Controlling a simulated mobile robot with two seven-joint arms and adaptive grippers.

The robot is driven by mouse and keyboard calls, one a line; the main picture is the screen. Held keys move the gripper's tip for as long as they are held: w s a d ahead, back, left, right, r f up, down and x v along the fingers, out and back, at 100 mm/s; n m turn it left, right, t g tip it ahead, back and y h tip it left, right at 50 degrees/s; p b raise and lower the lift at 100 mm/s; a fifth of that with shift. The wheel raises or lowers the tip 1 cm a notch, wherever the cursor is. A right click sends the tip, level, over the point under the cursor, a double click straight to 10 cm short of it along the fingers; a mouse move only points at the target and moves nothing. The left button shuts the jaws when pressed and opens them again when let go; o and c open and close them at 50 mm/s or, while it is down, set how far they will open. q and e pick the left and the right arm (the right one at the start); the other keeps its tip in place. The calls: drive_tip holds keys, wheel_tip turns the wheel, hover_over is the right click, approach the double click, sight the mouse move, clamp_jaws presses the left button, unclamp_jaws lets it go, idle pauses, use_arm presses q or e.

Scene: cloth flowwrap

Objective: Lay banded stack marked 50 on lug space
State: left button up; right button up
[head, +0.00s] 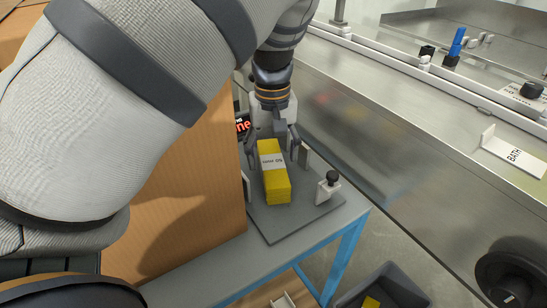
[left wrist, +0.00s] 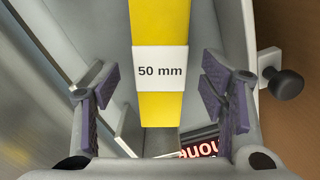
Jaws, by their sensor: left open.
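The banded stack (head: 275,187) is a long yellow block with a white band reading "50 mm". It lies on a grey plate (head: 283,228) at the end of a bench; it also shows in the left wrist view (left wrist: 161,114). My left gripper (head: 273,153) is open, pointing down over the stack's far part. Its fingers (left wrist: 160,92) are on either side of the stack, with gaps to both sides. A steel conveyor bed (head: 380,145) runs to the right; I cannot tell which part is the lug space. My right gripper is not in view.
A white block with a black knob (head: 329,185) stands on the plate's right. A brown carton (head: 190,190) is close on the left. A red-lettered display (head: 242,124) is behind. A white plate marked BATH (head: 513,152) is at the right. A dark bin (head: 385,288) is below.

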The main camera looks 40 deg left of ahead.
use_arm(q)
drive_tip(key=shift+f, duration=0.85)
drive_tip(key=c, duration=1.2)
drive_tip(key=shift+r, duration=0.15)
